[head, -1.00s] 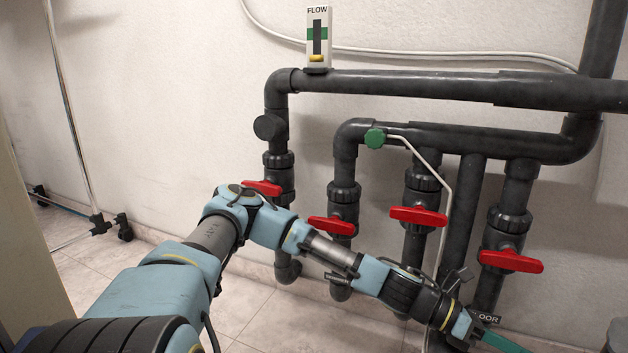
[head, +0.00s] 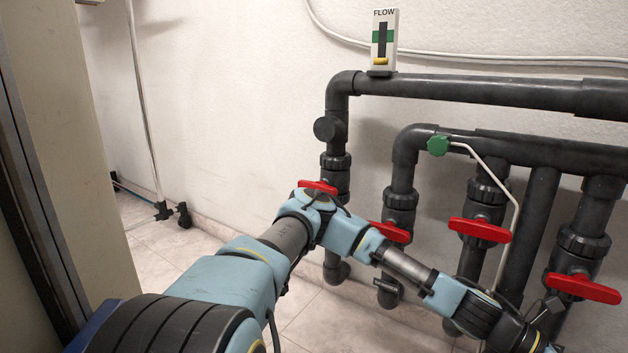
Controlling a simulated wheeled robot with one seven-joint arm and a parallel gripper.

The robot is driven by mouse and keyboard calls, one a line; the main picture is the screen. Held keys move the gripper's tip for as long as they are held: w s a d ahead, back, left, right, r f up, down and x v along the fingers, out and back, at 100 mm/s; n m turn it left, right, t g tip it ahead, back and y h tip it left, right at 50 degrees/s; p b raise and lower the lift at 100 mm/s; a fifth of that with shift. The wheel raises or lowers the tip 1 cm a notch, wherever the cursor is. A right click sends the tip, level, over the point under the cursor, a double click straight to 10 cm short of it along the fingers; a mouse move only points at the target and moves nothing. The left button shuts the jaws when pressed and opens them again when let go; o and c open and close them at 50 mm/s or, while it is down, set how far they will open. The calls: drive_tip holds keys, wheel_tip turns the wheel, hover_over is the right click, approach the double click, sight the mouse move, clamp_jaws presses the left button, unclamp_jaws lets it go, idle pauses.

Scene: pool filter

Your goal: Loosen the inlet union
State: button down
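Several dark ribbed union collars sit on the vertical pipes: one on the left pipe (head: 335,162), one on the second pipe (head: 400,200), one on the third (head: 486,190) and one at the far right (head: 584,241). No label in view tells which one is the inlet union. My arm reaches from the lower left across the pipes to the bottom right. My gripper lies beyond the bottom edge and is out of view, so what it touches or holds is hidden.
Red valve handles stick out below the collars, one at centre right (head: 479,230) and one at far right (head: 583,288). A flow gauge (head: 384,42) stands on the top pipe. A cabinet edge (head: 60,150) is close at left.

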drive_tip(key=shift+f, duration=0.3)
drive_tip(key=shift+w+d+f+p, duration=0.15)
drive_tip(key=shift+w+d+p, duration=0.45)
drive_tip(key=shift+p, duration=1.05)
drive_tip(key=shift+w+d+f+p, duration=0.1)
drive_tip(key=shift+w+f+p, duration=0.15)
drive_tip(key=shift+w+p, duration=0.25)
drive_tip(key=shift+w+d+f+p, duration=0.3)
drive_tip(key=shift+w+f+p, duration=0.1)
drive_tip(key=shift+f+p, duration=0.35)
drive_tip(key=shift+f, duration=0.1)
drive_tip(key=shift+w, duration=0.1)
